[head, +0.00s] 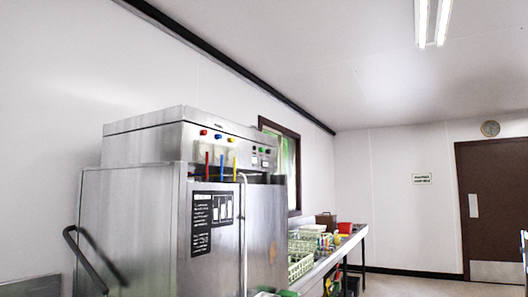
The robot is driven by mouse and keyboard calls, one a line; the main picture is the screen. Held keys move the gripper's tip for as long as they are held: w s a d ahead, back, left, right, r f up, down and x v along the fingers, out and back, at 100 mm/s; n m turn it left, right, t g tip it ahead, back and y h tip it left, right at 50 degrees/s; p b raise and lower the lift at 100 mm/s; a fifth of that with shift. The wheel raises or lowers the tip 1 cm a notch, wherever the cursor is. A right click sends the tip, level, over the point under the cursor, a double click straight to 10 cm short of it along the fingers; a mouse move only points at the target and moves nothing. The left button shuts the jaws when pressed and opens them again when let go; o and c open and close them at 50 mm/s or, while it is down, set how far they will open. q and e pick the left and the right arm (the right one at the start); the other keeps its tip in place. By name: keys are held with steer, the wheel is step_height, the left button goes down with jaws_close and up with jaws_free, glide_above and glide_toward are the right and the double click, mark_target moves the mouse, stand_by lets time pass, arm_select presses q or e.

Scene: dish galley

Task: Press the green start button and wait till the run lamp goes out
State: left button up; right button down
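A large stainless steel dish machine (150,205) stands at the left in the head view. A small control panel (262,156) sits at the right end of its upper front, with small dark and coloured spots on it. They are too small to tell which is the green start button or the run lamp, or whether a lamp is lit. Red (204,132), blue (218,136) and yellow (231,139) caps sit left of the panel, with tubes of the same colours below. Neither of my grippers is in view.
A black bent handle (77,245) sticks out at the machine's left side. A steel counter (326,262) with light green racks (300,265) and a red container (345,228) runs behind it. A brown door (492,200) is at the far right. The floor before it looks clear.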

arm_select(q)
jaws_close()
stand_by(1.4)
